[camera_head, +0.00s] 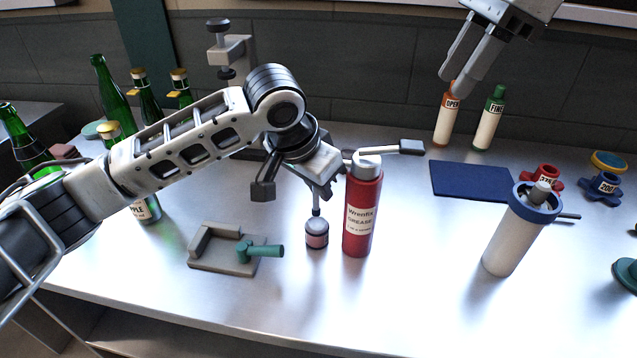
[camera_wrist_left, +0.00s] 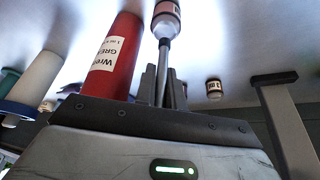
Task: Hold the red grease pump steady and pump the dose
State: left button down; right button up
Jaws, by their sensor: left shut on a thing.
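The red grease pump (camera_head: 362,215) stands upright at the middle of the bench, its label facing forward. It has a pale head and a dark-ended lever (camera_head: 410,147) pointing right. My left gripper (camera_head: 322,188) is just left of it, fingers pointing down, shut on the thin stem of a small labelled jar-like piece (camera_head: 317,236). In the left wrist view, the fingers (camera_wrist_left: 163,88) close around that stem, with the red pump (camera_wrist_left: 115,60) beside them and apart.
The OPEN bottle (camera_head: 446,122) and FINE bottle (camera_head: 488,120) stand behind a blue mat (camera_head: 470,181). A white canister with blue collar (camera_head: 512,240) stands right. A grey fixture with green handle (camera_head: 215,255) lies left. Green bottles (camera_head: 112,85) stand far left. The front right is clear.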

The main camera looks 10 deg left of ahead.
dwell(0.4)
grip_shut()
jog(key=d+r+n+y, duration=0.1)
jog(key=n, duration=1)
jog(key=d+r+n+y, duration=0.1)
jog(key=d+n+y, duration=0.1)
jog(key=n, duration=1)
jog(key=d+r+n+y, duration=0.1)
jog(key=n+y, duration=0.1)
jog(key=n, duration=0.9)
jog(key=shift+d, duration=0.4)
